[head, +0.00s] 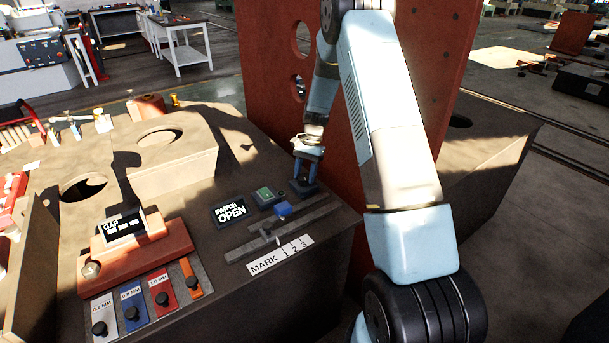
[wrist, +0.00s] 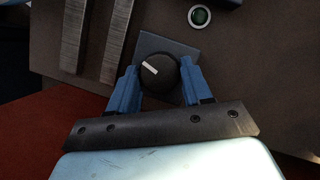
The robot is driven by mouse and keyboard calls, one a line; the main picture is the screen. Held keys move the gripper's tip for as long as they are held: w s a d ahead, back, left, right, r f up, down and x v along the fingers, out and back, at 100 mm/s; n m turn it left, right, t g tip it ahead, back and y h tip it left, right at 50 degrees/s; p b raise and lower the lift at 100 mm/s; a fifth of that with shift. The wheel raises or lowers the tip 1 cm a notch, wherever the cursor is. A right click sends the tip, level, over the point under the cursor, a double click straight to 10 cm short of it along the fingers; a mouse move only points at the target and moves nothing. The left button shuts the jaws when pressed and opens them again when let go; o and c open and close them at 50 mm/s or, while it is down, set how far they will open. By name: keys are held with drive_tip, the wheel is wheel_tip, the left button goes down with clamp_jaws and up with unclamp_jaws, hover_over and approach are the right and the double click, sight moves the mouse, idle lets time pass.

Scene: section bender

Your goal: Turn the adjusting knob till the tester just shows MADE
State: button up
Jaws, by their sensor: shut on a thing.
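The adjusting knob (wrist: 158,75) is black and round with a white pointer line, seen in the wrist view on a dark square plate. My gripper (wrist: 158,82) is shut on the knob, with one blue finger on each side. In the head view my gripper (head: 304,185) points down at the right end of the panel, and the knob is largely hidden there. The tester display (head: 231,212) reads "SWITCH OPEN".
The MARK label (head: 280,255) shows 1, 2, 3. A red upright plate (head: 262,75) stands behind my arm. A GAP display (head: 124,226) and coloured gauges (head: 132,305) sit at left.

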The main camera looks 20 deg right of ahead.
drive_tip(key=shift+s+a+f+n+g+h, duration=0.1)
drive_tip(key=shift+n+g+h, duration=0.2)
drive_tip(key=shift+n, duration=0.7)
drive_tip(key=shift+s+n+g+h, duration=0.1)
drive_tip(key=shift+n+h, duration=0.3)
drive_tip(key=shift+n, duration=0.6)
drive_tip(key=shift+w, duration=0.1)
drive_tip(key=o, duration=1)
drive_tip(key=shift+w, duration=0.1)
drive_tip(key=v, duration=1.3)
drive_tip(key=shift+w+r, duration=0.15)
drive_tip(key=shift+r, duration=0.2)
